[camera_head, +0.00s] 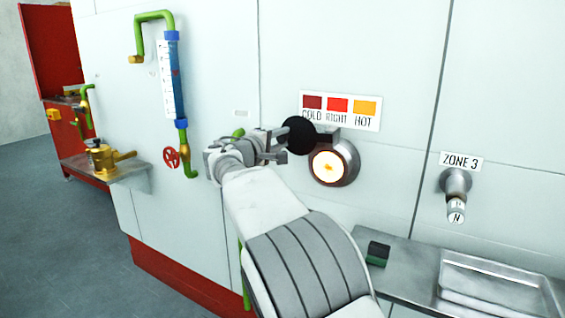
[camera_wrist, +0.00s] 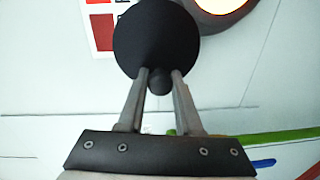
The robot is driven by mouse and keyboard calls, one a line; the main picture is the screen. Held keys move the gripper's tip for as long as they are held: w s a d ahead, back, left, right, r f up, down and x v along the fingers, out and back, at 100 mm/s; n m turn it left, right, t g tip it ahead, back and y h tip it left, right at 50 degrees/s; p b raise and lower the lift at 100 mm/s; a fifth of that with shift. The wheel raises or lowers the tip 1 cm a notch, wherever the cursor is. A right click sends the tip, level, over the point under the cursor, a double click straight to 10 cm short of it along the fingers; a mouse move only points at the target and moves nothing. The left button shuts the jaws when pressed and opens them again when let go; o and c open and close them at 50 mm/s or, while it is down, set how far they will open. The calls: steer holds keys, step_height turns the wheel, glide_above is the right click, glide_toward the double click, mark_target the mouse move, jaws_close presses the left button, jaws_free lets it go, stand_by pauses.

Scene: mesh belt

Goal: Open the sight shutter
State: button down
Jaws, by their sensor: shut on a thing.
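The sight shutter is a round black disc (camera_head: 299,134) on the wall, at the upper left of a glowing round sight port (camera_head: 331,166) with a grey metal rim. The port's bright glass is uncovered in the head view. My gripper (camera_head: 280,146) is at the disc's left side. In the wrist view the shutter disc (camera_wrist: 156,38) fills the top middle, and my gripper (camera_wrist: 160,84) is shut on the small dark knob (camera_wrist: 160,88) at its lower edge. Part of the glowing port (camera_wrist: 222,5) shows at the top right.
A colour label reading COLD, RIGHT, HOT (camera_head: 340,111) is above the port. A sight tube (camera_head: 173,80) with green pipes and a red handwheel (camera_head: 171,157) is to the left. A ZONE 3 fitting (camera_head: 456,190) is to the right, above a shelf with a metal tray (camera_head: 497,262).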

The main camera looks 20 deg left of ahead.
mark_target(290, 119)
step_height(290, 119, up, 2)
steer(key=shift+r+m+b, duration=0.2)
steer(key=shift+m+b, duration=0.65)
steer(key=shift+m, duration=0.35)
steer(key=shift+d+r+m+y+b, duration=0.15)
steer(key=shift+r+m+b, duration=0.2)
steer(key=shift+r+m, duration=0.2)
steer(key=shift+d+r+m+y+b, duration=0.15)
steer(key=shift+r+m+b, duration=0.15)
steer(key=shift+r+m, duration=0.2)
steer(key=shift+r, duration=0.1)
steer(key=c, duration=0.6)
jaws_free()
steer(key=s+a, duration=0.1)
steer(key=s, duration=1.6)
steer(key=shift+s+r, duration=0.2)
steer(key=shift+r, duration=0.2)
